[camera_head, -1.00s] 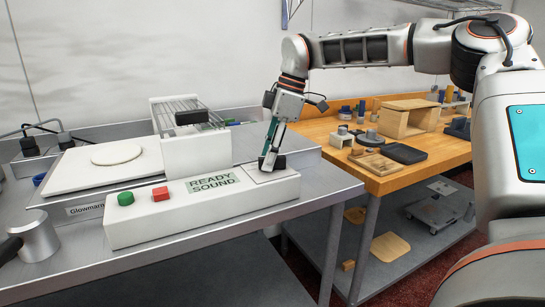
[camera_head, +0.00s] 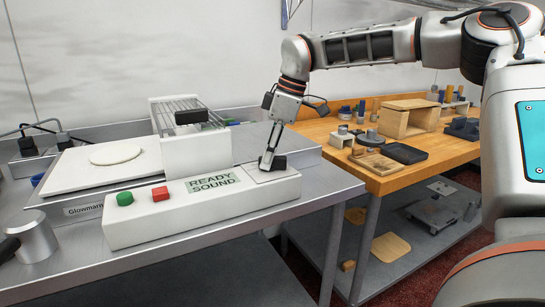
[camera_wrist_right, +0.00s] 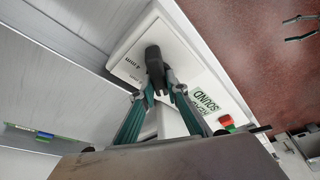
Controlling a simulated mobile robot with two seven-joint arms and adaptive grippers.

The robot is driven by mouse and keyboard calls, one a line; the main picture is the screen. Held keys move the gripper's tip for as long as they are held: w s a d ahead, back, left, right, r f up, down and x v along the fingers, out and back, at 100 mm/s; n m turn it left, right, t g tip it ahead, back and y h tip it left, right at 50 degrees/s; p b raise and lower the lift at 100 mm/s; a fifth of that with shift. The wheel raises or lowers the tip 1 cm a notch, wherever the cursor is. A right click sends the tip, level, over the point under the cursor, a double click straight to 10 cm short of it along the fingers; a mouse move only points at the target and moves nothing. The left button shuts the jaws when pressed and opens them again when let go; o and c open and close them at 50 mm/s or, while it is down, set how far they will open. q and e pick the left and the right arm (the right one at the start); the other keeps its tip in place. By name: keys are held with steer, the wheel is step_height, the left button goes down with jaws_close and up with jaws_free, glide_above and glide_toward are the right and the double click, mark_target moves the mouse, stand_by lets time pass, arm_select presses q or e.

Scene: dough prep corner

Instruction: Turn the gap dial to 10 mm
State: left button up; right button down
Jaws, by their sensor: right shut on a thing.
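The black gap dial (camera_wrist_right: 154,62) sits on a white plate at the end of the long white control box (camera_head: 215,212). In the right wrist view my right gripper (camera_wrist_right: 161,90) points at the dial, its two green-sided fingers closing together on it. In the head view the right gripper (camera_head: 272,162) reaches down from above to the box's right end, and its fingers largely hide the dial. My left gripper is out of view.
A green button (camera_head: 125,199) and a red button (camera_head: 160,194) sit on the box's left part. Behind it stand a white platform (camera_head: 75,177) with a flat dough disc (camera_head: 115,154) and a white housing with a wire grille (camera_head: 187,112). A wooden table (camera_head: 395,180) stands right.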

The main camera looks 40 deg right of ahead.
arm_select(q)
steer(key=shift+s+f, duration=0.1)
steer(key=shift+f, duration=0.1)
arm_select(e)
steer(key=shift+m, duration=0.4)
steer(key=shift+f, duration=0.1)
steer(key=shift+m, duration=0.6)
steer(key=shift+f+m+t+h+b, duration=0.1)
steer(key=shift+m+t+h+b, duration=0.3)
steer(key=shift+m, duration=0.5)
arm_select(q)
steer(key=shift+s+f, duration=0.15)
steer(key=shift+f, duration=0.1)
arm_select(e)
steer(key=shift+m, duration=0.3)
